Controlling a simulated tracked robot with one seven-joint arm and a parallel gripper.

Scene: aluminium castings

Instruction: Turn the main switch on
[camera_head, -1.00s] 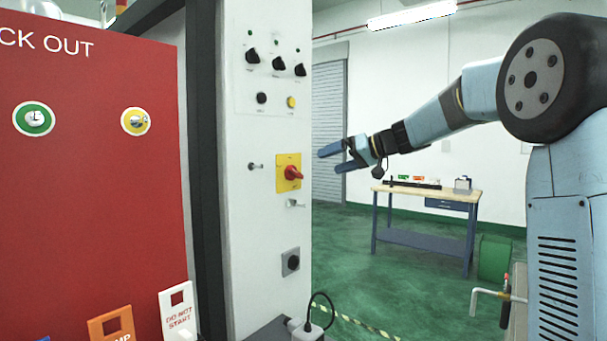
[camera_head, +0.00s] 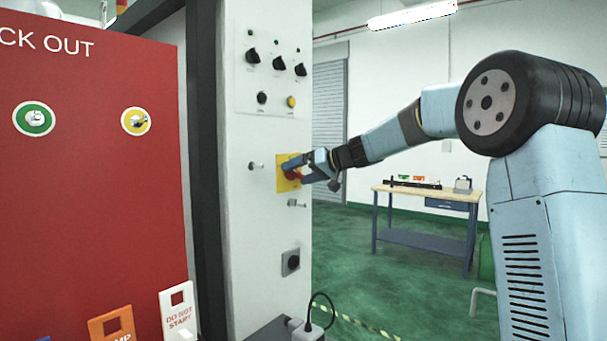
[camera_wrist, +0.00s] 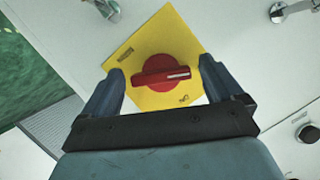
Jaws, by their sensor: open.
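The main switch is a red rotary knob (camera_wrist: 165,74) on a square yellow plate (camera_wrist: 150,45), mounted on a pale cabinet panel. In the wrist view the knob's grip lies roughly across the picture, with a white mark toward its right end. My gripper (camera_wrist: 158,80) is open, with one blue finger on each side of the knob and a visible space between each finger and the knob's ends. In the head view my gripper (camera_head: 290,169) is at the switch and hides most of the knob; part of the yellow plate (camera_head: 282,186) still shows.
Black selector knobs (camera_head: 278,63) and a yellow button (camera_head: 291,101) sit above the switch. A metal hasp (camera_head: 296,203) and a grey socket (camera_head: 291,262) are below it. A red lockout board (camera_head: 90,190) stands left; a workbench (camera_head: 420,197) stands behind right.

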